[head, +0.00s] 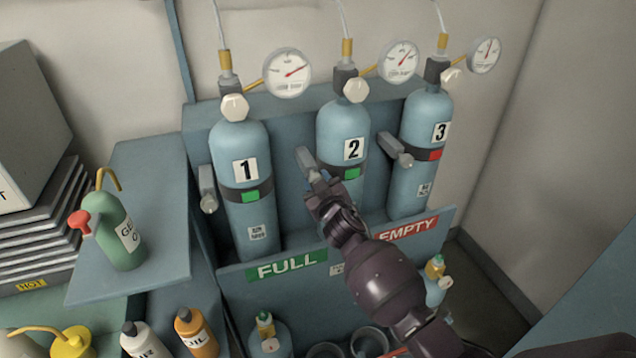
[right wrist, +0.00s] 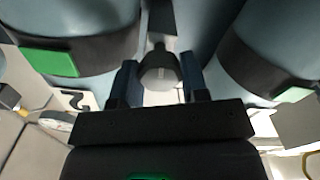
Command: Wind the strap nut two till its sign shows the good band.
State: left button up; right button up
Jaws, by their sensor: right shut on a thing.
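Cylinder two (head: 343,128) stands in the rack, held by a dark strap with a green sign (head: 352,174) on its front. Strap nut two (right wrist: 158,74) is a grey round knob on the strap's left end, largely hidden in the head view by my right gripper (head: 314,184). In the right wrist view the nut sits between my two fingers (right wrist: 158,86), and the gripper is shut on it. A green sign (right wrist: 50,58) also shows there, on the cylinder at left. My left gripper is not in view.
Cylinder one (head: 240,150) has a green sign; its nut (head: 209,203) hangs at left. Cylinder three (head: 425,115) has a red sign (head: 434,155) and its own nut (head: 406,160). Gauges and hoses rise above. A green bottle (head: 120,230) stands on the left shelf.

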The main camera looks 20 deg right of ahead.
jog(key=shift+n, duration=1.1)
jog(key=o, duration=0.9)
jog(key=shift+o, duration=0.2)
jog(key=shift+s, duration=0.1)
jog(key=s, duration=1)
jog(key=shift+s+d, duration=0.2)
jog(key=shift+s, duration=0.15)
